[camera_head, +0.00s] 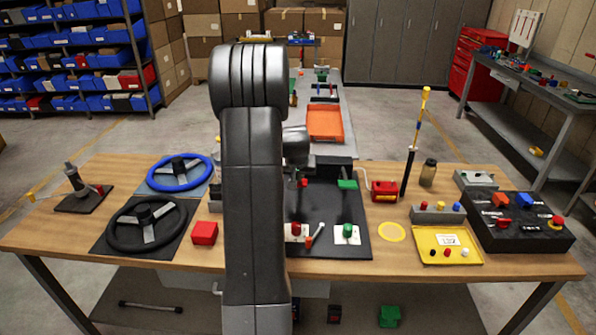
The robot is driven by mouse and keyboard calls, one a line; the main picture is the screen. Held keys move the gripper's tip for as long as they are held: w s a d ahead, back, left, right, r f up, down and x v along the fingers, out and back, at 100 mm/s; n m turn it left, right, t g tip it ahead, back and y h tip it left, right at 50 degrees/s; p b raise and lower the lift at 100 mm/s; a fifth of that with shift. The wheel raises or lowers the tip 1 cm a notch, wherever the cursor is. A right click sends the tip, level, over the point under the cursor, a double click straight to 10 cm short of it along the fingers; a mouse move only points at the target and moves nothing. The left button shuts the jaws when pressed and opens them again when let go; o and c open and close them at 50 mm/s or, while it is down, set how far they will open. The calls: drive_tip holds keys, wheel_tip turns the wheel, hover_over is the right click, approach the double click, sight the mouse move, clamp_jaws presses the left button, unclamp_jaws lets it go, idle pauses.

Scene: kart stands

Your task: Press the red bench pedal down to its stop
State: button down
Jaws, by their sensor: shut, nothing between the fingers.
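A small red pad (303,182), which looks like the red bench pedal, shows at the back of the black board (350,225), just right of my arm. Its left part is hidden behind my arm, so I cannot tell how far down it stands. A green pad (347,184) sits to its right, by a dark housing (338,165). My upright arm fills the middle of the view. My gripper does not show; it is hidden behind the arm or outside the picture.
Nearer on the board are a red knob (296,230), a red-handled lever (315,236) and a green button (347,231). A red block (204,233) and black and blue steering wheels (180,172) lie left. A yellow tray (446,245) and black control box (520,222) stand right.

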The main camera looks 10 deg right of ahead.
drive_tip(key=shift+f, duration=0.15)
drive_tip(key=shift+s+f+b, duration=0.1)
drive_tip(key=shift+f+b, duration=0.35)
drive_tip(key=shift+b, duration=0.7)
drive_tip(key=f+t+b, duration=0.1)
drive_tip(key=b, duration=0.3)
drive_tip(key=s+f+b, duration=0.1)
drive_tip(key=f+b, duration=0.1)
drive_tip(key=b, duration=0.2)
drive_tip(key=f+t+b, duration=0.1)
drive_tip(key=b, duration=0.4)
drive_tip(key=shift+s+a+f+t+h, duration=0.2)
drive_tip(key=shift+a+t+h, duration=0.1)
drive_tip(key=shift+h, duration=0.1)
drive_tip(key=f+b, duration=0.1)
drive_tip(key=b, duration=0.2)
drive_tip(key=shift+s+f, duration=0.2)
drive_tip(key=shift+s+f+b, duration=0.35)
drive_tip(key=shift+f+b, duration=0.15)
drive_tip(key=shift+f, duration=0.1)
drive_tip(key=s+a+r+p, duration=0.1)
drive_tip(key=s+r, duration=0.2)
drive_tip(key=r, duration=0.3)
drive_tip(key=s+a+r+p, duration=0.1)
drive_tip(key=s+r, duration=0.2)
drive_tip(key=r, duration=0.4)
drive_tip(key=shift+s+t, duration=0.25)
drive_tip(key=shift+t, duration=0.05)
